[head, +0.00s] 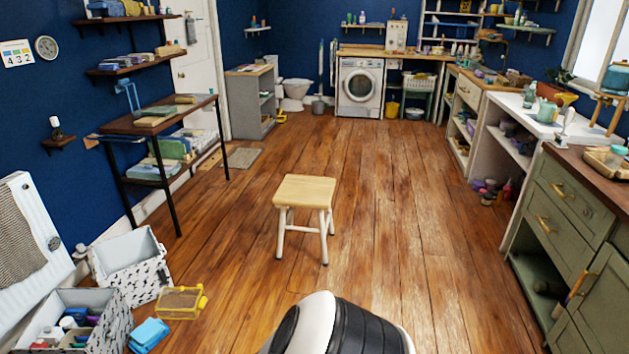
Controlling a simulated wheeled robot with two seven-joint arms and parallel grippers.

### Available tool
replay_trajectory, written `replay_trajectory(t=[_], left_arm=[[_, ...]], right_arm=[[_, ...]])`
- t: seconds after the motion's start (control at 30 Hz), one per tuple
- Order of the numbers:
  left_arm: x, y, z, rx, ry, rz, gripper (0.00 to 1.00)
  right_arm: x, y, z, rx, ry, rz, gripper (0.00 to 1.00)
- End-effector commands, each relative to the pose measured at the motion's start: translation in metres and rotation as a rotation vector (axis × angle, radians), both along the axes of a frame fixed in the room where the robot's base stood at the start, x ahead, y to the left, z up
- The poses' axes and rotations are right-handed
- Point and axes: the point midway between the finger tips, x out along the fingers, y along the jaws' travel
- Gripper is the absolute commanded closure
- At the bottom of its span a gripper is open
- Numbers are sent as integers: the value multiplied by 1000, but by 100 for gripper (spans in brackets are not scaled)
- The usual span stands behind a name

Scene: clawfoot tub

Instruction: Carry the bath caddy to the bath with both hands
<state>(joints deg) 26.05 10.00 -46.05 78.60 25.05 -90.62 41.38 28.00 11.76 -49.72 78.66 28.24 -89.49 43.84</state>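No bath shows in the head view, and I cannot make out a bath caddy for certain. A wooden tray (606,163) with small items sits on the dark-topped green cabinet at the right edge. A wooden stand (604,97) with a teal jar over it is cut off at the right edge; I cannot tell what it is. Neither of my grippers is in view. Only a white and black part, which looks like my own body, shows at the bottom centre.
A wooden stool (304,192) stands mid-floor ahead. Patterned boxes (132,265), a yellow case (182,302) and a blue cloth (149,334) lie at left. A black-legged shelf table (160,115) lines the left wall; green cabinets (562,205) line the right.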

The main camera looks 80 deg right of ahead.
Motion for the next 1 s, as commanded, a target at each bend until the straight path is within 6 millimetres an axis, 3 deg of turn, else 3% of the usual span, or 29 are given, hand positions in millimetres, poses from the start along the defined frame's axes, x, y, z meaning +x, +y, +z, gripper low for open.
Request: replay_trajectory(t=[0.53, 1.0], left_arm=[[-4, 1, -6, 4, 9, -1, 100], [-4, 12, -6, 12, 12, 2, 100]], right_arm=[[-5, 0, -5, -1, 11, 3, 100], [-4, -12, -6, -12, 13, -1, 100]])
